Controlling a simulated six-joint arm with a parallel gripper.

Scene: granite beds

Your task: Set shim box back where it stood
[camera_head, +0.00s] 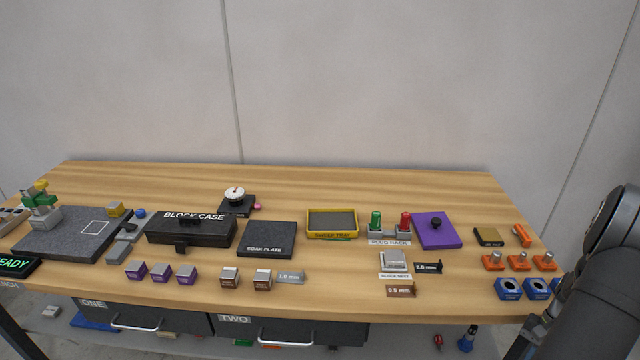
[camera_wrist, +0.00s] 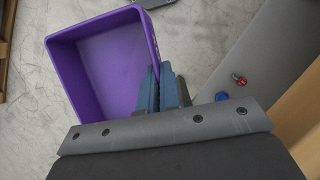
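An open, empty-looking purple box (camera_wrist: 105,65), which I take to be the shim box, fills the left middle of the wrist view. Its near side is hidden behind my gripper's body. My gripper (camera_wrist: 160,78) has its blue-grey fingers on either side of the box's right wall, close together, and looks shut on that wall. In the head view the box and my gripper are out of sight; only my dark arm shows at the right edge. A purple lid (camera_head: 433,231) with a black knob lies on the bench.
The wooden bench (camera_head: 330,180) has clear room along its back. The block case (camera_head: 190,230), soak plate (camera_head: 266,240), yellow tray (camera_head: 332,224) and plug rack (camera_head: 390,232) stand on it. Orange holders (camera_head: 518,262) and blue blocks (camera_head: 508,289) stand at right. Concrete floor (camera_wrist: 210,30) shows below.

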